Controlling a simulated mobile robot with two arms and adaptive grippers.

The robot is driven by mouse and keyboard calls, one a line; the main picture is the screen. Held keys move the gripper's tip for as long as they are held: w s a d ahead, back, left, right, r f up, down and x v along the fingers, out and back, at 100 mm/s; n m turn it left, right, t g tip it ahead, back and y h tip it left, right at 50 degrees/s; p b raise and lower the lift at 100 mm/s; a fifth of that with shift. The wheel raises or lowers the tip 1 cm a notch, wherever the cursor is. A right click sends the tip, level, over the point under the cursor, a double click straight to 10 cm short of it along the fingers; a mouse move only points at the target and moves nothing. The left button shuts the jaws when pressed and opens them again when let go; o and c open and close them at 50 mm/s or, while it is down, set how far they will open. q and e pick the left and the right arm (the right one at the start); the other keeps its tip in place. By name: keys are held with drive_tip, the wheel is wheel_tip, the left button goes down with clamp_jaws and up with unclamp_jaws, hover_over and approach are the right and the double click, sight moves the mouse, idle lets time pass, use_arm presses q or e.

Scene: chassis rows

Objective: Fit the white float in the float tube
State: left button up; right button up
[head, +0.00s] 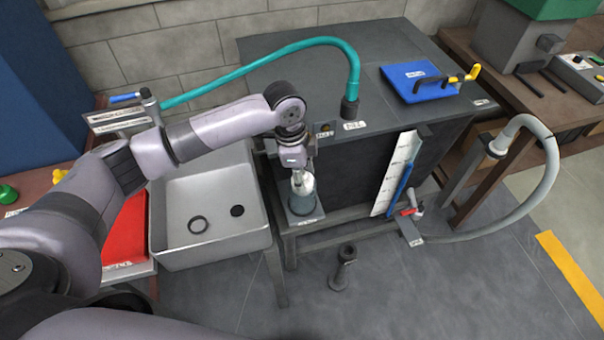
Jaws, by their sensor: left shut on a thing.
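My left gripper (299,170) points down at the front left corner of the dark tank and is shut on the white float (304,184). The float is small and pale, and the fingers partly hide its top. Directly below is the float tube (302,205), a short grey cylinder standing on a labelled ledge. The float's lower end overlaps the tube's mouth in the picture. I cannot tell whether it is inside the tube or just above it. My right gripper is not in view.
The dark tank (345,170) carries a teal hose (270,62) and a blue lid (412,80) on top. A grey hose (545,165) loops at right. A dark fitting (344,268) stands on the floor.

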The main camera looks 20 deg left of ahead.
use_arm(q)
drive_tip(key=shift+s+f, duration=0.25)
drive_tip(key=shift+f, duration=0.1)
drive_tip(key=o, duration=0.9)
drive_tip(key=shift+o, duration=1.4)
drive_tip(key=shift+w+f, duration=0.1)
drive_tip(key=shift+w, duration=0.1)
drive_tip(key=shift+r, duration=0.25)
wheel_tip(320, 180, up, 12)
drive_tip(key=a, duration=0.1)
drive_tip(key=shift+s+a+f, duration=0.15)
drive_tip(key=shift+a+f, duration=0.05)
drive_tip(key=shift+a, duration=0.2)
